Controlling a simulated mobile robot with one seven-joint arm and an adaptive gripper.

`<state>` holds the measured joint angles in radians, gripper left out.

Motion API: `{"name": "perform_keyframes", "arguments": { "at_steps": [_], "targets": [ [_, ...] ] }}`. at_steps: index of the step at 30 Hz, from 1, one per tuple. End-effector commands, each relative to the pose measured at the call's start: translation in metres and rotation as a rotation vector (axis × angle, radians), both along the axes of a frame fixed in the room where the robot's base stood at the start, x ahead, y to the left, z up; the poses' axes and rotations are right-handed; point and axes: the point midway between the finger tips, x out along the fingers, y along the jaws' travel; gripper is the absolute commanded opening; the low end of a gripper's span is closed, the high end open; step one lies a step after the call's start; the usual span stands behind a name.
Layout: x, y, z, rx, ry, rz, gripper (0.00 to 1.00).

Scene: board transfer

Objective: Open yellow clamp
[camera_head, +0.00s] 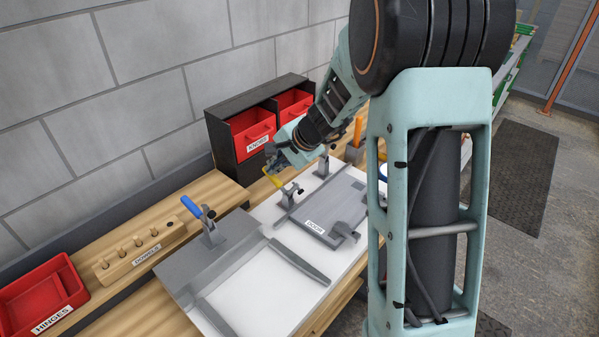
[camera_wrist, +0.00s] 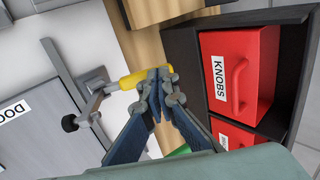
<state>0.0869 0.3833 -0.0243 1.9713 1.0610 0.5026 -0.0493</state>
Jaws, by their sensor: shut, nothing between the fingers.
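The yellow clamp has a yellow handle (camera_wrist: 133,79) on a metal lever with a black tip, which shows at the left of the wrist view. In the head view its yellow handle (camera_head: 272,179) sticks up at an angle from the metal body near the left edge of the grey board (camera_head: 340,207) labelled DOOR. My gripper (camera_wrist: 160,76) is shut and empty. Its fingertips are at the free end of the yellow handle and partly cover it; I cannot tell if they touch. In the head view my gripper (camera_head: 273,165) is just above the handle.
A black cabinet with red KNOBS drawers (camera_head: 250,133) stands close behind my gripper. A blue-handled clamp (camera_head: 191,207) is on the grey fixture to the left. A wooden DOWELS block (camera_head: 140,252) and a red HINGES bin (camera_head: 42,297) lie further left.

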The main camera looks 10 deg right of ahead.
Motion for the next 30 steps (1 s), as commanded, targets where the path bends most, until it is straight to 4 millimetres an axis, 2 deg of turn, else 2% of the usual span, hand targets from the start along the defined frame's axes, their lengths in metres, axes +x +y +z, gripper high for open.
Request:
{"name": "perform_keyframes", "arguments": {
  "at_steps": [11, 30],
  "targets": [
    [0.010, 0.008, -0.009, -0.079, 0.105, 0.005, 0.00],
    [0.014, 0.009, -0.019, -0.075, 0.104, -0.001, 0.00]
  ]
}}
